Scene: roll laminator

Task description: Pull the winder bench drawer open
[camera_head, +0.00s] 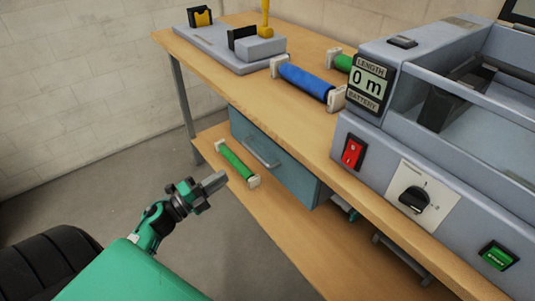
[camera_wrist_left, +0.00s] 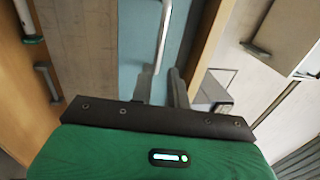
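The winder bench drawer (camera_head: 291,174) has a blue-grey front under the bench top and looks shut. Its pale bar handle (camera_head: 262,153) runs along the front. In the left wrist view the drawer front (camera_wrist_left: 137,40) fills the middle, and the handle (camera_wrist_left: 163,38) lies just ahead of my fingertips, roughly in line with the gap between them. My left gripper (camera_head: 220,180) is in front of the drawer, to the left of and below the handle in the head view. The fingers (camera_wrist_left: 162,75) are parted with nothing between them, apart from the handle. My right gripper is not in view.
A green roller (camera_head: 236,162) lies on the lower shelf (camera_head: 270,217) near my left gripper. The bench top (camera_head: 225,75) carries a blue roller (camera_head: 306,81), a grey fixture plate (camera_head: 215,45) and the large laminator (camera_head: 375,155). Open floor lies left of the bench.

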